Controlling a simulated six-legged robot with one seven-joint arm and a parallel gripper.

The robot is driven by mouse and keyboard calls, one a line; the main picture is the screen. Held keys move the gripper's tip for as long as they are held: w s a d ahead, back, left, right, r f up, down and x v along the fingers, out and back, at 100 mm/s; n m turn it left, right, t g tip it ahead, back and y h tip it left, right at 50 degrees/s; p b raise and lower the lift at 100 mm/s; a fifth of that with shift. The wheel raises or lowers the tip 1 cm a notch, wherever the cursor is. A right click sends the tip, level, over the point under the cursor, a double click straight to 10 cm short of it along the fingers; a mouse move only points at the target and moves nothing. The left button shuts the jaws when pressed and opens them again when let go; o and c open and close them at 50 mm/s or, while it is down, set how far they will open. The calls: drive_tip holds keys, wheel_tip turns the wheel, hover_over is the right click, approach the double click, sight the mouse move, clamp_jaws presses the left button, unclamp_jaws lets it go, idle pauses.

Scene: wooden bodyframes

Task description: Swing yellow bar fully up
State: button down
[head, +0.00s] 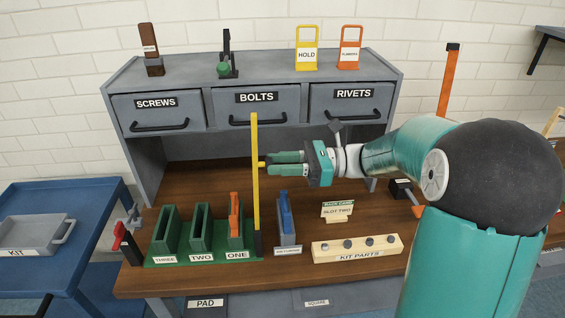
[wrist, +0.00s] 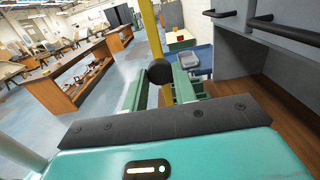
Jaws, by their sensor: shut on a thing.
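The yellow bar (head: 256,185) stands upright at the right end of the green slotted block, its lower end in a dark base (head: 258,244). It also shows in the wrist view (wrist: 152,30), running up past the top edge. My gripper (head: 268,163) reaches in from the right at about the bar's mid-height. Its fingers are shut on a short grip sticking out from the bar. In the wrist view, a dark round knob (wrist: 160,72) sits between my two green fingers (wrist: 160,84). The fingers partly hide the grip.
The green block (head: 202,259) with several slots, a blue piece (head: 286,216) and a KIT PARTS rack (head: 357,250) stand along the bench front. A drawer cabinet (head: 257,85) rises behind. A blue cart (head: 60,190) stands at left. The bench middle behind the block is clear.

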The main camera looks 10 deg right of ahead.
drive_tip(key=c, duration=1.1)
unclamp_jaws()
drive_tip(key=d, duration=1.3)
drive_tip(key=shift+s+d+f, duration=0.25)
drive_tip(key=shift+s+d, duration=0.1)
drive_tip(key=shift+s, duration=0.05)
